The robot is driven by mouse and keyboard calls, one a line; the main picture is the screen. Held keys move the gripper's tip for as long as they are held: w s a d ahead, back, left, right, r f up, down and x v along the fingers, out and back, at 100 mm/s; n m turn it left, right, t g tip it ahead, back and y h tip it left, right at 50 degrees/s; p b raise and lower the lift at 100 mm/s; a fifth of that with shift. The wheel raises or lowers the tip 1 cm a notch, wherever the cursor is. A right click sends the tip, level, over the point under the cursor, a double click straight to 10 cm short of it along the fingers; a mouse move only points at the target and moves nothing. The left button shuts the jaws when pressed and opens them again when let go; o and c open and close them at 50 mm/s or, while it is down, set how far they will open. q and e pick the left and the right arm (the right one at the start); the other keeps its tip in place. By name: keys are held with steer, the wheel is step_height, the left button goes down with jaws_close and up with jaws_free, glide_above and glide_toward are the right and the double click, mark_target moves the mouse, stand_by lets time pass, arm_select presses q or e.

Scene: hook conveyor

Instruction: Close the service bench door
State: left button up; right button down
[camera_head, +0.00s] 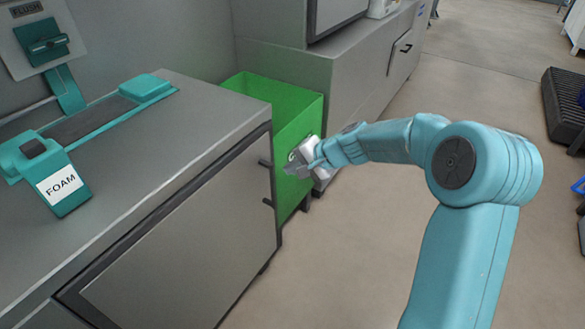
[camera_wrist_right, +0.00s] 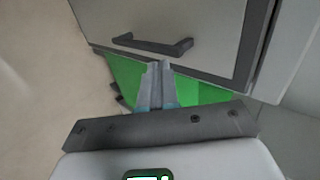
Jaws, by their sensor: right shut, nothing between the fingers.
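The service bench door (camera_head: 190,245) is a grey panel in a dark frame on the front of the grey bench (camera_head: 205,125). It looks flush or nearly flush with the frame; I cannot tell whether a small gap remains. Its dark bar handle (camera_head: 267,202) is near the right end, and the handle also shows in the right wrist view (camera_wrist_right: 150,44). My right gripper (camera_head: 289,169) is shut and empty, just right of the handle in the head view. In the wrist view its fingertips (camera_wrist_right: 158,68) point at the handle, apparently just short of it. My left gripper is not in view.
A green bin (camera_head: 297,125) stands right behind my right gripper, between the bench and another grey cabinet (camera_head: 350,70). A teal foam dispenser (camera_head: 60,190) and teal fittings sit on the bench top. The floor (camera_head: 370,240) in front is clear.

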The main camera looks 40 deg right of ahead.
steer(key=p+v, duration=0.2)
steer(key=v, duration=0.8)
steer(key=shift+a+r, duration=0.15)
steer(key=s+a+f+n+g, duration=0.25)
steer(key=a+f, duration=0.45)
steer(key=f, duration=0.4)
steer(key=s+a+f+n+g, duration=0.25)
steer(key=a+f, duration=0.35)
steer(key=f, duration=0.6)
steer(key=s+a+f+n+g, duration=0.4)
steer(key=s+a+f+n, duration=0.2)
steer(key=s+a+f, duration=0.65)
step_height(320, 180, up, 25)
steer(key=a+p, duration=0.3)
steer(key=p, duration=2)
steer(key=shift+s+f+n+y, duration=0.2)
steer(key=shift+s+n+y, duration=0.1)
steer(key=shift+s+n, duration=0.15)
